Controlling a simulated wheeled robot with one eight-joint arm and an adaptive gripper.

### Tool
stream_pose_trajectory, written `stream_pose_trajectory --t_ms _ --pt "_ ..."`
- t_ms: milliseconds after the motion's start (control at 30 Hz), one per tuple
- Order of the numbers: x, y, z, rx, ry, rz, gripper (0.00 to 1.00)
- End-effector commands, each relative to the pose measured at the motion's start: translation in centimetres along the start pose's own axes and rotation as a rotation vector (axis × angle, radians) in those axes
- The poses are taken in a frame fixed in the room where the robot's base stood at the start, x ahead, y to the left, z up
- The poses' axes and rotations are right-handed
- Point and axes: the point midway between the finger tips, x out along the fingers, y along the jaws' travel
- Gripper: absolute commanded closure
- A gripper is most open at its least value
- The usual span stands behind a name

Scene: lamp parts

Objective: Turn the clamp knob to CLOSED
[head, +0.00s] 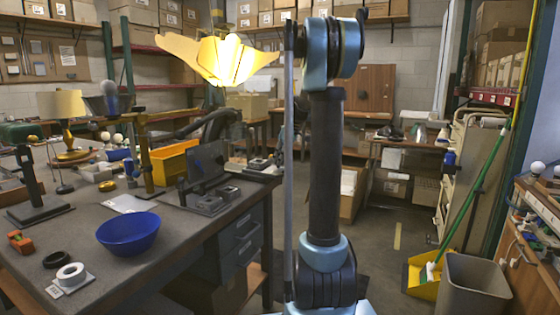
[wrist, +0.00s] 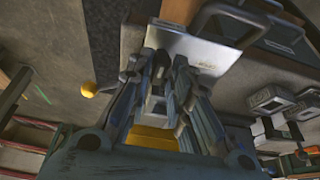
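My gripper (wrist: 165,62) fills the middle of the wrist view, its two blue-grey fingers leaning towards each other with a narrow gap at the tips. Something dark and grey shows in or behind this gap; I cannot tell if the fingers touch it. I cannot pick out the gripper in the head view. A dark grey fixture (head: 208,168) with an upright plate and low blocks stands on the bench; it may be the clamp. Labelled grey blocks also show in the wrist view (wrist: 268,98). I cannot make out the clamp knob or its setting.
A white card (head: 128,204) lies left of the fixture, and a blue bowl (head: 128,234) sits in front. A brass post (head: 146,160) and a yellow bin (head: 174,162) stand behind. A white ring (head: 71,273) lies near the bench's front.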

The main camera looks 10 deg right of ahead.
Motion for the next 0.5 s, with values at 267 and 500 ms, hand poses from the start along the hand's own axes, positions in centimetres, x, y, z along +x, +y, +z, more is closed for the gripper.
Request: stream_pose_trajectory --t_ms 267,500 --pt "0.0 0.1 0.0 0.001 0.000 0.002 0.68" --pt "-1.1 0.1 0.0 0.002 0.001 0.002 0.68"
